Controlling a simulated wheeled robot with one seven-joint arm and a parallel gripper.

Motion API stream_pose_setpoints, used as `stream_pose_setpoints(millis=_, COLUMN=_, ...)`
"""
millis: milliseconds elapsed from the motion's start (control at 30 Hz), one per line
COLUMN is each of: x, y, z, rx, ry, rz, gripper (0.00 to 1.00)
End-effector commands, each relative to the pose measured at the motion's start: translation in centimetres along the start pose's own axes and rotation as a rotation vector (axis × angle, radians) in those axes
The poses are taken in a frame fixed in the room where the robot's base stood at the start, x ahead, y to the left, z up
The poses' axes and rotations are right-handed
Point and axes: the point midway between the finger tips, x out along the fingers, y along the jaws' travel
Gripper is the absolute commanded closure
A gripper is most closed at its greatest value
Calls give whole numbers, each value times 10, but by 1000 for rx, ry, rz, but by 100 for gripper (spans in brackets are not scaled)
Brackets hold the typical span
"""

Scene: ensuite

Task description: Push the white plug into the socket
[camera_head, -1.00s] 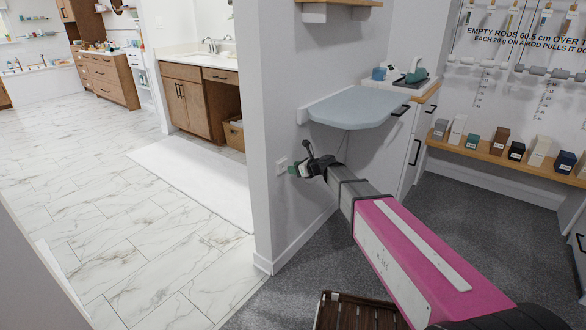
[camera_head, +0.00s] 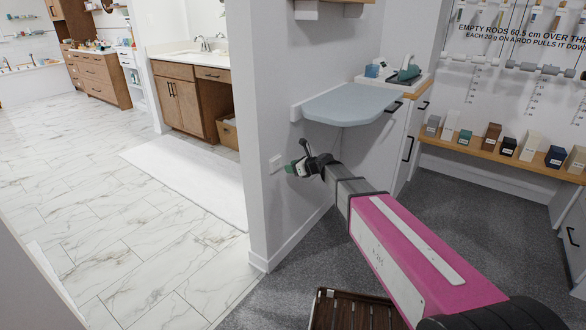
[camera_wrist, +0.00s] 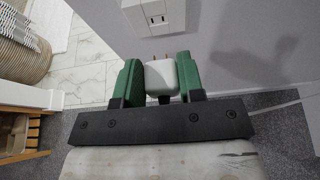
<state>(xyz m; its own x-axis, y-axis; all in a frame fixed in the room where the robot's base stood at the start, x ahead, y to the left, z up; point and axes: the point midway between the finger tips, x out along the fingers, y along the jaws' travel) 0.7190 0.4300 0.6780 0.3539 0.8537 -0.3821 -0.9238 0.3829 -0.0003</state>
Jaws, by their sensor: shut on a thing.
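The white plug (camera_wrist: 161,77) sits between the green fingers of my gripper (camera_wrist: 161,72) in the wrist view. My gripper is shut on it, and its metal prongs point toward the wall. The white wall socket (camera_wrist: 156,14) is above the plug in the wrist view, cut by the top edge. A gap shows between the prongs and the socket plate. In the head view my gripper (camera_head: 291,168) is by the wall, just right of the socket (camera_head: 275,163). The plug is too small to make out clearly there.
A blue-grey fold-out board (camera_head: 350,104) juts from the wall above my arm. A brown slatted crate (camera_head: 355,310) is on the floor below. A woven basket (camera_wrist: 25,50) and wooden shelf (camera_wrist: 20,125) show left in the wrist view. A wall corner is left of the socket.

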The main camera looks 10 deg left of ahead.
Motion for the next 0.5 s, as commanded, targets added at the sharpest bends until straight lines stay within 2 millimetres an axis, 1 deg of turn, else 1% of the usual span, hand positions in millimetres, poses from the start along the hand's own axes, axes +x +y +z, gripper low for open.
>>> stream_pose_setpoints(millis=233, x=12, y=0, z=5, rx=-1, ry=0, rz=1, gripper=88)
stream_pose_setpoints(millis=500, x=14, y=0, z=6, rx=0, ry=0, rz=0, gripper=88)
